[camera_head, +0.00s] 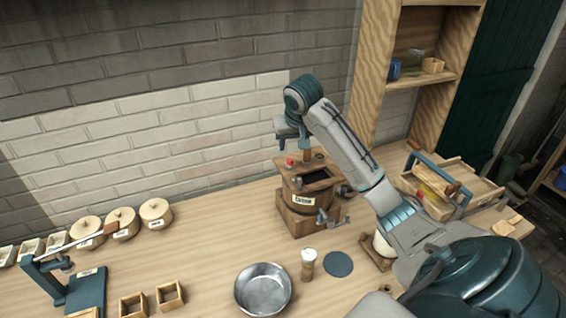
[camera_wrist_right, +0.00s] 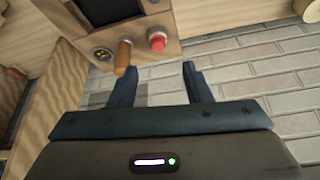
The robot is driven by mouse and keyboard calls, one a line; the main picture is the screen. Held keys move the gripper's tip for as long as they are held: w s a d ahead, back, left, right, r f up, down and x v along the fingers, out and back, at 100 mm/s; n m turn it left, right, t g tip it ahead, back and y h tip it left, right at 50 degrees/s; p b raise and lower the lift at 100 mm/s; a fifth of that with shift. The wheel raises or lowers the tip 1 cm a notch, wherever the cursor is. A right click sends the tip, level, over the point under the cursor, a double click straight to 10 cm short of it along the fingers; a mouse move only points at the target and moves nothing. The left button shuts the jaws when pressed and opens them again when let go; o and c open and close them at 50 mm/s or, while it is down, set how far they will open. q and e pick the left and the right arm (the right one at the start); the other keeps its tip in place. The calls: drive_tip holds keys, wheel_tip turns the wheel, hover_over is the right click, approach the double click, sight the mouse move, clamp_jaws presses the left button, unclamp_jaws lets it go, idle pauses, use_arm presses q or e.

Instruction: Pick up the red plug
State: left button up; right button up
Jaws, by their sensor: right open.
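The red plug (camera_head: 290,161) sits on the top of the wooden churn box (camera_head: 304,199), near its back left edge. My right gripper (camera_head: 291,135) is above the churn, close over the plug. Its two dark fingers (camera_wrist_right: 160,68) are apart with nothing between them. My left gripper is not in view.
A wooden peg (camera_wrist_right: 123,56) stands beside the plug, near one finger. A metal bowl (camera_head: 263,289), a shaker (camera_head: 307,264) and a blue disc (camera_head: 338,264) lie in front of the churn. A wooden tray (camera_head: 467,181) is at right, round boxes (camera_head: 156,212) at left.

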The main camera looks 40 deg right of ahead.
sight(290, 160)
drive_tip(key=p+x, duration=0.1)
drive_tip(key=x, duration=0.2)
drive_tip(key=shift+s+a, duration=0.1)
drive_tip(key=p+x, duration=0.3)
drive_tip(key=x, duration=0.1)
drive_tip(key=shift+f, duration=0.2)
drive_tip(key=shift+w+d+f, duration=0.25)
drive_tip(key=shift+d+f, duration=0.05)
drive_tip(key=shift+f, duration=0.15)
clamp_jaws()
